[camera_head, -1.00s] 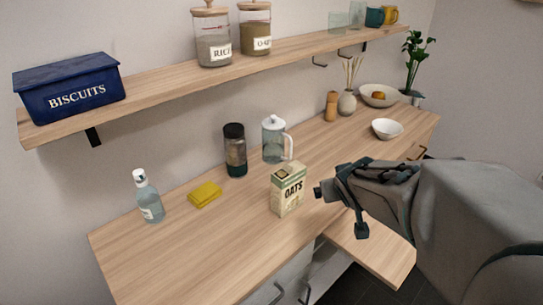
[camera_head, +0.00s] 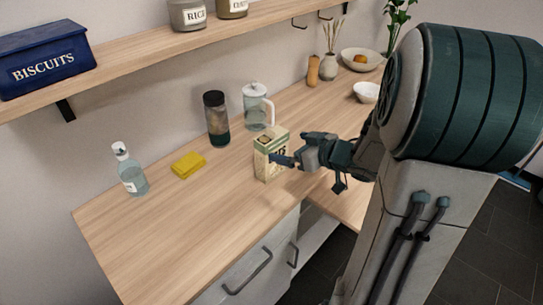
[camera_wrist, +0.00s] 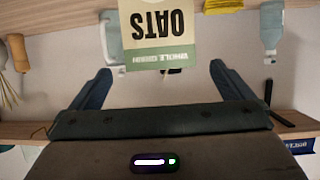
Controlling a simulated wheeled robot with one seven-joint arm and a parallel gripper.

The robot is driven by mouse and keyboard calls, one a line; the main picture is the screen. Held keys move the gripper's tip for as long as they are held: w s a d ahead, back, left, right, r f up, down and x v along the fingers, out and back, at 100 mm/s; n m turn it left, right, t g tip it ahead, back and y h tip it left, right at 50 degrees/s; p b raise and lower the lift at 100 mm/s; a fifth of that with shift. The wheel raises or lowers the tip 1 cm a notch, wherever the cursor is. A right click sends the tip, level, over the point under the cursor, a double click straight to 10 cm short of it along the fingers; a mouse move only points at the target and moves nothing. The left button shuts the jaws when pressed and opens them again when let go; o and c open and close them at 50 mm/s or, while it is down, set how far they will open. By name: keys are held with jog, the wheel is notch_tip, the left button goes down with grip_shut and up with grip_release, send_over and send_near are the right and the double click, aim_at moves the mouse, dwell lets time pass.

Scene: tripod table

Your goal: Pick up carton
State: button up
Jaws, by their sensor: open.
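The oats carton (camera_head: 268,158) is a cream and green box standing upright on the wooden counter. The fingers are open, with visible gaps on both sides of the carton. In the head view the far finger is hidden.
A glass jug (camera_head: 257,106) and a dark-lidded jar (camera_head: 216,118) stand close behind the carton. A yellow cloth (camera_head: 188,164) and a clear bottle (camera_head: 130,172) are to the left. The front left counter (camera_head: 180,225) is clear. A shelf (camera_head: 150,62) runs above.

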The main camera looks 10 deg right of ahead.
aim_at(278, 144)
jog(key=x, duration=0.4)
jog(key=shift+w+a+f, duration=0.1)
jog(key=shift+w+f, duration=0.05)
jog(key=shift+r+b+x, duration=0.15)
jog(key=shift+r+x, duration=0.05)
jog(key=shift+x, duration=1.25)
jog(key=shift+r+b+x, duration=0.15)
jog(key=shift+r+x, duration=0.05)
jog(key=shift+x, duration=1.3)
jog(key=shift+w, duration=0.1)
jog(key=c, duration=1.3)
jog(key=shift+c, duration=0.2)
